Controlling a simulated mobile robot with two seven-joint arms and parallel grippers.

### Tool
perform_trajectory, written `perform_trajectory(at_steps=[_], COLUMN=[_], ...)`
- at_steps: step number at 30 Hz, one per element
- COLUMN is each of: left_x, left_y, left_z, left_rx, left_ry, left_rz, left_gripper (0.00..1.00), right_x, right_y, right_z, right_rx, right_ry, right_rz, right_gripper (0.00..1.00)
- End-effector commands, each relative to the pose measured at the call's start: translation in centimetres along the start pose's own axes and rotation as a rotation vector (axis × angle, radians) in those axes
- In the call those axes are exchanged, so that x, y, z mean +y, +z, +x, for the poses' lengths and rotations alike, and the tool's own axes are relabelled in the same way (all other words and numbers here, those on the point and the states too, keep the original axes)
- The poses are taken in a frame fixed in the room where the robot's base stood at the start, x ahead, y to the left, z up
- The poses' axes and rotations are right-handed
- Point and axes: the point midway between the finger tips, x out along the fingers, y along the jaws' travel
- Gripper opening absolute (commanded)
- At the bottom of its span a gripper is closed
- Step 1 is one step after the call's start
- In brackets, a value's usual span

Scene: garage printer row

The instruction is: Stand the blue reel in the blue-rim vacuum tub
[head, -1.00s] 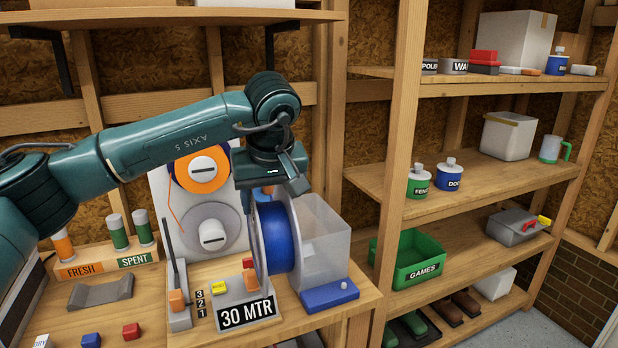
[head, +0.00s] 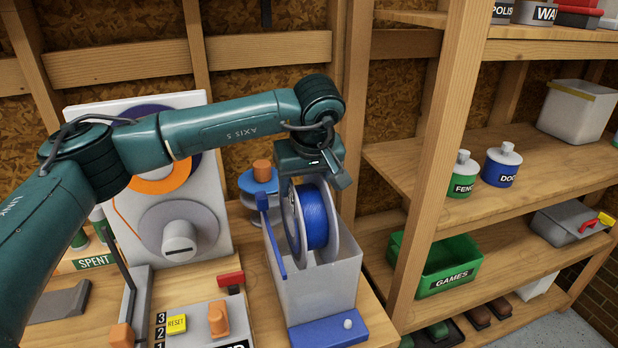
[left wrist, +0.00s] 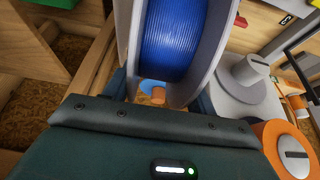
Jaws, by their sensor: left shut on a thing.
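The blue reel (head: 314,218), blue filament between pale flanges, hangs upright from my left gripper (head: 312,181), which is shut on it. The reel fills the upper middle of the left wrist view (left wrist: 180,45). The vacuum tub (head: 325,293) is a translucent, open-topped box on a blue base (head: 328,332), with a blue strip (head: 272,238) along its left side. The reel is over the tub's opening in the head view. Its lower edge overlaps the tub's walls, and I cannot tell how deep it reaches or whether it touches. My right gripper is not in view.
A blue disc with an orange knob (head: 262,172) stands behind the tub. A panel with a grey hub (head: 180,238) and a control box with a yellow reset button (head: 177,323) are at left. A wooden post (head: 425,190) and shelves with a green games bin (head: 445,268) are at right.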

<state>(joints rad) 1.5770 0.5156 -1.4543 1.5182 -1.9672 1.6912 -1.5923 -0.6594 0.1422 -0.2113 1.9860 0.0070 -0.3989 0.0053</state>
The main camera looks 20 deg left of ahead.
Motion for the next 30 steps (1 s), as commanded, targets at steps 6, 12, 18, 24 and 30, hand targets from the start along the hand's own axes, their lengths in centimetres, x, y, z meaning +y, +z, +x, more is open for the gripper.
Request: perform_trajectory(at_steps=[6, 12, 18, 24, 30], left_x=[0.0, 0.0, 0.0, 0.0, 0.0], left_y=[0.2, 0.1, 0.4, 0.9, 1.5], left_z=[0.4, 0.3, 0.6, 1.8, 3.4], left_rx=[0.003, 0.003, 0.003, 0.002, 0.002], left_ry=[0.003, 0.003, 0.004, 0.003, 0.004], left_rz=[-0.001, 0.0, 0.001, 0.001, 0.001], left_gripper=[0.0, 0.0, 0.0, 0.0, 0.0], right_x=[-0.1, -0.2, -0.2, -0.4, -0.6], right_y=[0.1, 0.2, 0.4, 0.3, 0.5], right_z=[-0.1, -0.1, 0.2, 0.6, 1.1], right_rx=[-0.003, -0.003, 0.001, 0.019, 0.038], right_ry=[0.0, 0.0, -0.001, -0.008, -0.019], right_rz=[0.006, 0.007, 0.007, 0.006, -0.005], right_gripper=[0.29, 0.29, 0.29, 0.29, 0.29])
